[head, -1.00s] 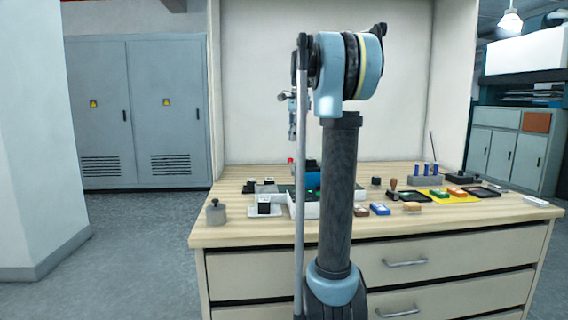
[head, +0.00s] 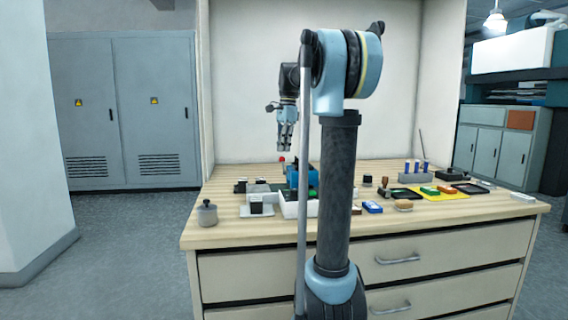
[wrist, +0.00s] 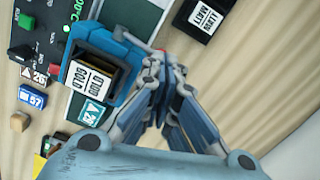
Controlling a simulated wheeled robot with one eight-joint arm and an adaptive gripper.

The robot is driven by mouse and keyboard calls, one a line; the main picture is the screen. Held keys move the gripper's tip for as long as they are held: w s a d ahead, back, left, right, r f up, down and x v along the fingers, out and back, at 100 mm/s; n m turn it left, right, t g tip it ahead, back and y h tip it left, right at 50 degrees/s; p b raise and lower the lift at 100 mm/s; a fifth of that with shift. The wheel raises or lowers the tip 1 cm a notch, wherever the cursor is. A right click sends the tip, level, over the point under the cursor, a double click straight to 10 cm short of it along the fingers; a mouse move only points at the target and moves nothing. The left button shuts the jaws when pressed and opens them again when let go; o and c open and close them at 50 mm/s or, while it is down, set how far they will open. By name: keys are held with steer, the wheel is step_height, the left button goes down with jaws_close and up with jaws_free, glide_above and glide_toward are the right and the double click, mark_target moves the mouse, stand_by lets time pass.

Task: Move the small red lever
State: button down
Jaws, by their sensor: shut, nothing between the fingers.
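A small lever with a red knob (head: 282,159) stands up at the left side of a blue machine (head: 303,176) on the bench. In the wrist view the blue machine (wrist: 104,72) has a grey arm reaching from its top corner to my fingertips. A small red spot (wrist: 188,87) shows beside my fingers; I cannot tell if it is the knob. My gripper (head: 286,150) points down just above the knob in the head view. In the wrist view my gripper (wrist: 163,62) is shut and empty. Whether it touches the lever cannot be told.
A dark box with a white label (wrist: 200,16) lies near the gripper. A control panel (wrist: 45,30) with knobs is at the upper left. A lidded grey pot (head: 207,213) stands at the bench's left edge. Stamps and a yellow mat (head: 440,198) lie to the right.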

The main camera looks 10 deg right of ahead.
steer(key=shift+a+f, duration=0.1)
steer(key=shift+f, duration=1.05)
steer(key=shift+f, duration=1.25)
steer(key=d, duration=0.1)
steer(key=d+r, duration=0.1)
steer(key=d, duration=0.1)
steer(key=shift+w+r, duration=0.15)
steer(key=shift+w, duration=0.2)
step_height(320, 180, up, 12)
steer(key=d, duration=0.1)
steer(key=shift+w, duration=0.25)
